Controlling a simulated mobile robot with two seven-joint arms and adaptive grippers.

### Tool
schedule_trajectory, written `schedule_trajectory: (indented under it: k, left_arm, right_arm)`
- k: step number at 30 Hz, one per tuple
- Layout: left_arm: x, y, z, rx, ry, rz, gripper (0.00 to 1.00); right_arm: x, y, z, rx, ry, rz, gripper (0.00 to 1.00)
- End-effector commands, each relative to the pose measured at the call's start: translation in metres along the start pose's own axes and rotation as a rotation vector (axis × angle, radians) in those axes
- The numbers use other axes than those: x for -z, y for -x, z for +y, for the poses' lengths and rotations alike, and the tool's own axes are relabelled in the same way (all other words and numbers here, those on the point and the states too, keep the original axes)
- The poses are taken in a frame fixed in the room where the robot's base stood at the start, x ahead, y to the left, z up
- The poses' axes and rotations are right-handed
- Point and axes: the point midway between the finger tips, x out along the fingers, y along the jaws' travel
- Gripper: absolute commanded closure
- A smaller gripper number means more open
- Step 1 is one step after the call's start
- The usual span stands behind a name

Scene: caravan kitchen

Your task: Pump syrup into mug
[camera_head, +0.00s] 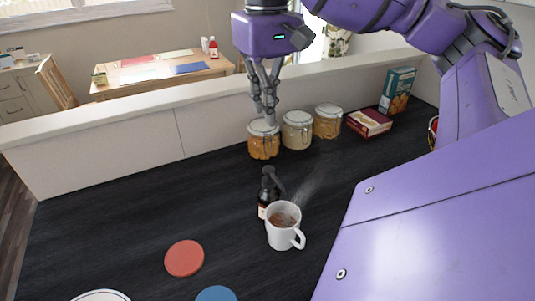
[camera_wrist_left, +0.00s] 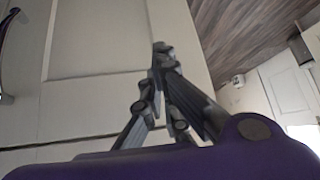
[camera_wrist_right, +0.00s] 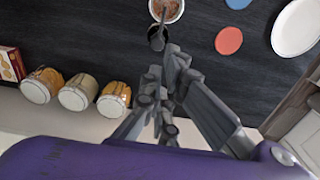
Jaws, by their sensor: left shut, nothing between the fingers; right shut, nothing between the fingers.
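A white mug (camera_head: 283,236) with dark brown liquid stands on the dark counter, its handle to the lower right; it is partly cut off in the right wrist view (camera_wrist_right: 168,9). Faint steam rises by it. A dark syrup bottle (camera_head: 264,199) with a black pump head and a light label stands upright just behind the mug, which hides part of it. The pump shows in the right wrist view (camera_wrist_right: 157,36). My right gripper (camera_head: 267,118) is shut and empty, pointing down behind the bottle, apart from it. My left gripper (camera_wrist_left: 160,50) is shut and empty, away from the counter objects.
Glass jars (camera_head: 297,132) stand in a row along the low wall. A red box (camera_head: 369,122) and a teal box (camera_head: 397,90) are to their right. A red coaster (camera_head: 184,258), blue coaster (camera_head: 216,294) and white plate (camera_head: 100,296) lie at the front. The counter's left is clear.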

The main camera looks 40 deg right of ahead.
Motion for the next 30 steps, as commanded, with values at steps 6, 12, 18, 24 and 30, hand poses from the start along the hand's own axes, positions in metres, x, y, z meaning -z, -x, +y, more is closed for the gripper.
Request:
schedule_trajectory:
  k: [6, 12, 18, 24, 30]
  left_arm:
    - [0.011, 0.004, 0.001, -0.003, 0.002, 0.011, 1.0]
    - [0.016, 0.007, 0.007, -0.014, 0.003, 0.013, 1.0]
    - [0.015, 0.009, 0.008, -0.017, 0.003, 0.007, 1.0]
    - [0.011, 0.011, 0.006, -0.015, 0.0, -0.001, 1.0]
    - [0.009, 0.012, 0.005, -0.015, -0.001, -0.004, 1.0]
  right_arm:
    - [-0.002, -0.041, 0.002, -0.003, -0.001, -0.002, 1.0]
    - [-0.002, -0.084, 0.001, 0.0, 0.0, -0.001, 1.0]
    - [-0.001, -0.113, 0.0, 0.002, 0.0, 0.002, 1.0]
    - [-0.001, -0.125, 0.0, 0.0, -0.001, 0.001, 1.0]
    - [0.0, -0.126, 0.0, 0.0, -0.001, 0.001, 1.0]
